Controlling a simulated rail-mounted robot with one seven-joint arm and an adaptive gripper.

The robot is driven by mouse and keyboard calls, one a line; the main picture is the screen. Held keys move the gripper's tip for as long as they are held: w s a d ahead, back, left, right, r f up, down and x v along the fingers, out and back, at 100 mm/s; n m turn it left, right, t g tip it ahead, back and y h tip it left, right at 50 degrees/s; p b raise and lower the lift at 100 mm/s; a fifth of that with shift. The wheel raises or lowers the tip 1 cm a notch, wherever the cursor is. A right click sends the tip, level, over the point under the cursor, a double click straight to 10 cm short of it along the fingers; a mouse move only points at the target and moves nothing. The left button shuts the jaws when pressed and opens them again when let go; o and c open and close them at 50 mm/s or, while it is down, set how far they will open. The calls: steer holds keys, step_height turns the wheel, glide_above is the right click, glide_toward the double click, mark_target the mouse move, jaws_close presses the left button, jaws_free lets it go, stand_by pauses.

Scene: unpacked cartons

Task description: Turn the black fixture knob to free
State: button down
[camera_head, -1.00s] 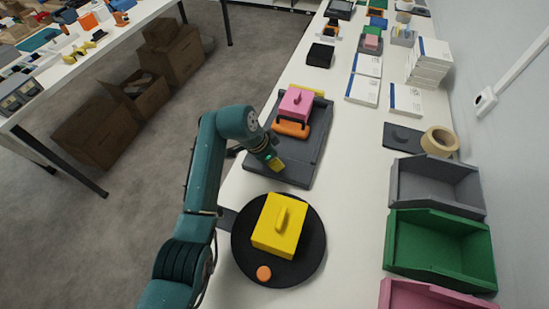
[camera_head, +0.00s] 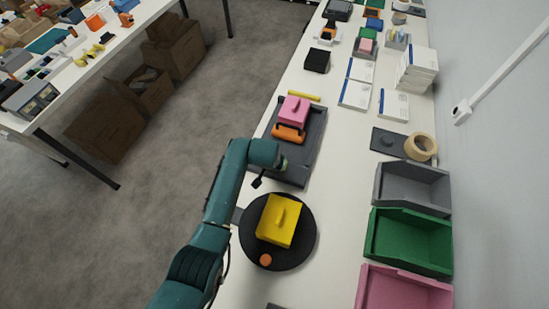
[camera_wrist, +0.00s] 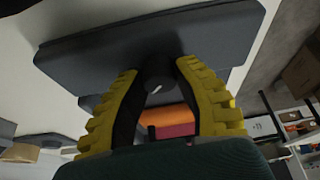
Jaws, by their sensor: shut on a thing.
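The dark grey fixture (camera_head: 311,148) lies on the white table, with a pink block (camera_head: 293,109) and an orange handle-like part (camera_head: 288,134) on it. My gripper (camera_head: 283,164) is at the fixture's near end; its fingers are mostly hidden in the head view. In the wrist view the yellow fingers (camera_wrist: 157,72) are shut on the round black knob (camera_wrist: 157,90), one on each side. A short white mark shows on the knob's face. The orange part (camera_wrist: 172,118) shows beyond it. The knob cannot be made out in the head view.
A black round plate (camera_head: 302,246) with a yellow lidded block (camera_head: 279,220) and an orange button stands just nearer than the fixture. Grey (camera_head: 411,188), green (camera_head: 410,242) and pink bins line the right side. White table is clear between fixture and bins.

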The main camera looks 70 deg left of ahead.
steer(key=n, duration=0.1)
steer(key=n+g+p, duration=0.1)
steer(key=n, duration=0.1)
steer(key=shift+d+f+n+y, duration=0.15)
steer(key=shift+n+y, duration=0.15)
steer(key=shift+f+n+g, duration=0.1)
steer(key=shift+n+g, duration=1)
steer(key=shift+n, duration=1.2)
steer(key=c, duration=0.7)
jaws_free()
steer(key=shift+c, duration=0.2)
steer(key=shift+r, duration=0.3)
steer(key=v, duration=1.1)
steer(key=shift+d+r, duration=0.2)
steer(key=shift+r, duration=0.1)
